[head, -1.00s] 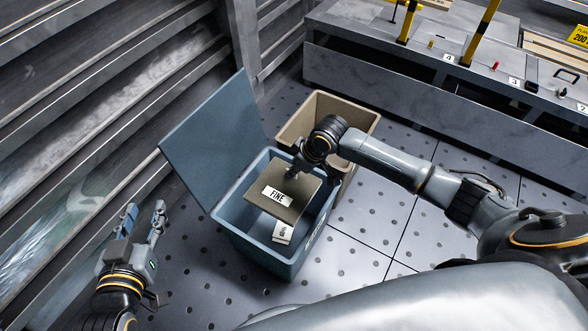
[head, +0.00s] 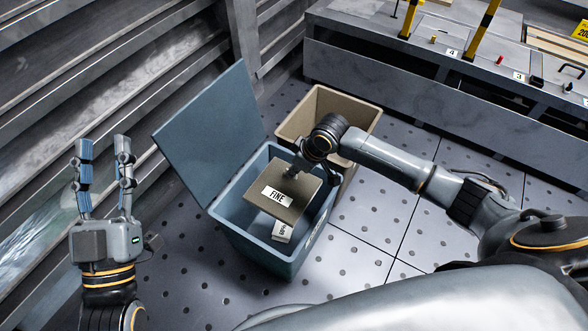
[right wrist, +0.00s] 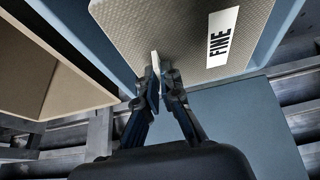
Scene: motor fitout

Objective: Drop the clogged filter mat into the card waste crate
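A brown-grey mat labelled FINE (head: 298,199) hangs tilted over the opening of a blue-grey crate (head: 258,254) with a raised lid. My right gripper (head: 293,172) is shut on the mat's far edge. In the right wrist view the mat (right wrist: 150,30) has a pale tab pinched between the fingertips (right wrist: 161,80). A tan crate (head: 352,104) without a visible lid stands behind the blue-grey one. I cannot tell from markings which crate is for card waste. My left gripper (head: 104,145) is empty and open, fingers pointing up, left of the crates.
The raised blue-grey lid (head: 205,135) leans toward the ribbed metal wall (head: 100,60) on the left. A white label (head: 283,231) shows inside the blue-grey crate. A grey bench (head: 420,85) with numbered places runs along the back right. The perforated floor (head: 350,255) is clear in front.

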